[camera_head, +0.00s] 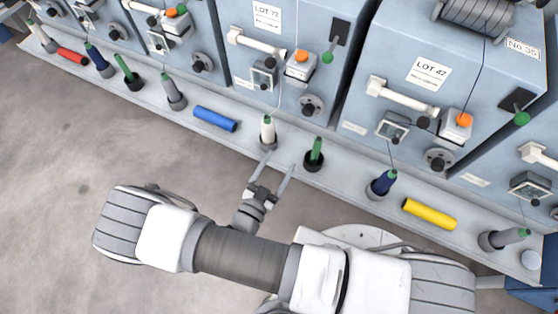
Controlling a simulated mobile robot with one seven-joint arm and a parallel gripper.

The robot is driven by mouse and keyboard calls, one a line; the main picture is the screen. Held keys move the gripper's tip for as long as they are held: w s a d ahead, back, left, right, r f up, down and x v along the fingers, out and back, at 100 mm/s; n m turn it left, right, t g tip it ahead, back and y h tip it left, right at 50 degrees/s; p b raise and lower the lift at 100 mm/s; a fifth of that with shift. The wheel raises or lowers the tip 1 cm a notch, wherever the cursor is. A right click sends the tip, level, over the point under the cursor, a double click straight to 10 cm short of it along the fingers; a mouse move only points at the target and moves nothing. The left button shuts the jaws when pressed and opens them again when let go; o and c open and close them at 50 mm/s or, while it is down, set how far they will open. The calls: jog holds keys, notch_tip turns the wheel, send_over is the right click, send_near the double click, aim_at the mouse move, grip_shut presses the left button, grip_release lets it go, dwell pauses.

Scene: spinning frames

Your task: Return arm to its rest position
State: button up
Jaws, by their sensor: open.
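My gripper (271,170) is open, with its two fingers spread and nothing between them. It is at the front edge of the grey shelf (345,191), just below a white bobbin (268,130) in a dark holder. I cannot tell whether the left fingertip touches that holder. My arm (240,258) stretches across the lower middle of the picture. A green bobbin (316,151) stands in a dark cup to the right of the gripper. A blue cylinder (215,118) lies on the shelf to the left.
Blue machines labelled LOT 72 (268,14) and LOT 47 (428,71) rise behind the shelf. A dark blue bobbin (383,183), a lying yellow cylinder (429,214) and a grey bobbin (503,239) are to the right. Open concrete floor (80,140) lies left.

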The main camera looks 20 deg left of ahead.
dwell(0.3)
jog(key=w+d+r+n+g+h+p, duration=0.3)
jog(key=d+r+n+g, duration=0.5)
jog(key=r+n, duration=0.75)
jog(key=w+d+r+n+g+h+p, duration=0.1)
jog(key=w+d+r+n+g+h, duration=0.6)
jog(key=n, duration=1.3)
jog(key=s+d+r+m+t+y+p, duration=0.1)
jog(key=s+d+r+m+y, duration=0.2)
jog(key=r+m, duration=0.5)
jog(key=s+d+r+m+y+p, duration=0.1)
jog(key=s+d+r+m+y, duration=0.3)
jog(key=r+m, duration=0.4)
jog(key=s+d+r+m+t+y+p, duration=0.1)
jog(key=s+d+r+m+y, duration=0.3)
jog(key=r+m, duration=0.5)
jog(key=d+m+p, duration=0.1)
jog(key=d+m, duration=0.1)
jog(key=m, duration=0.5)
jog(key=shift+t, duration=0.3)
jog(key=shift+m, duration=0.25)
